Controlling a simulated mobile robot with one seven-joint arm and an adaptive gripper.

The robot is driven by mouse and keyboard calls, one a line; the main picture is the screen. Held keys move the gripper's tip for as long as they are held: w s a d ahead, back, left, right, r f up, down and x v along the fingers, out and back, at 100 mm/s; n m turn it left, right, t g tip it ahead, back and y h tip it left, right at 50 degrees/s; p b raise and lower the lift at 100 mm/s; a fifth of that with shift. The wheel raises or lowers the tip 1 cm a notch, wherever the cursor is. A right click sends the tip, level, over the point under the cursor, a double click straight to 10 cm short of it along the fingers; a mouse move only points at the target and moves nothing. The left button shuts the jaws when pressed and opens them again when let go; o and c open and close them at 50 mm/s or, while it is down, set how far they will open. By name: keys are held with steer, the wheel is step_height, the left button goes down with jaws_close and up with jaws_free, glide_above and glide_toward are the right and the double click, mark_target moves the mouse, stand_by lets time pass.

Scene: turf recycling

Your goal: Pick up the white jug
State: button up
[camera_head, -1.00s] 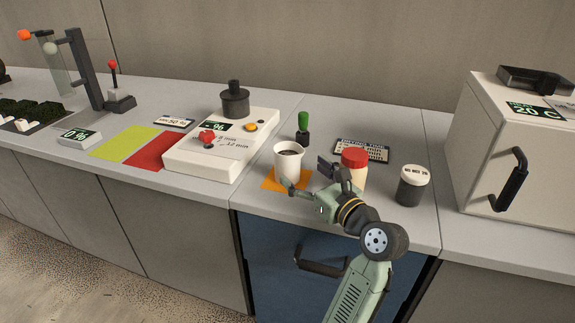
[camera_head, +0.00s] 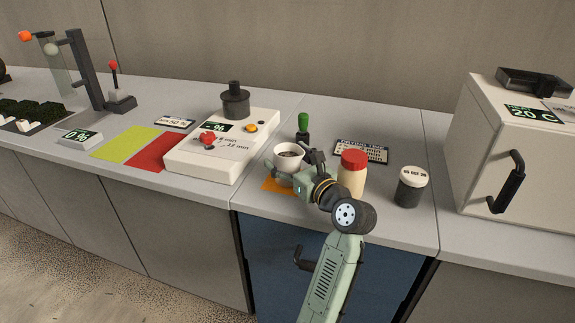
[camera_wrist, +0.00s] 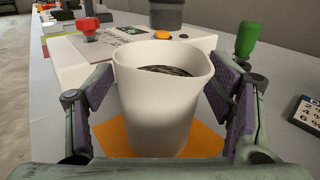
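The white jug (camera_head: 289,154) stands upright on an orange mat (camera_head: 272,185) on the grey counter, with dark contents inside. In the wrist view the jug (camera_wrist: 158,108) fills the middle, and the orange mat (camera_wrist: 205,140) shows under it. My gripper (camera_wrist: 165,100) is open, with one padded finger on each side of the jug. Small gaps seem to show between the fingers and its wall. In the head view my gripper (camera_head: 298,167) hides the jug's lower part.
A red-lidded jar (camera_head: 352,176) stands close to the right of my gripper, with a white-lidded dark jar (camera_head: 411,186) beyond. A green-handled tool (camera_head: 303,128) stands behind the jug. A white machine with a red knob (camera_head: 215,150) is to the left. A white oven-like box (camera_head: 500,150) is at right.

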steer(key=c, duration=1.1)
steer(key=shift+c, duration=0.3)
steer(key=shift+r, duration=0.15)
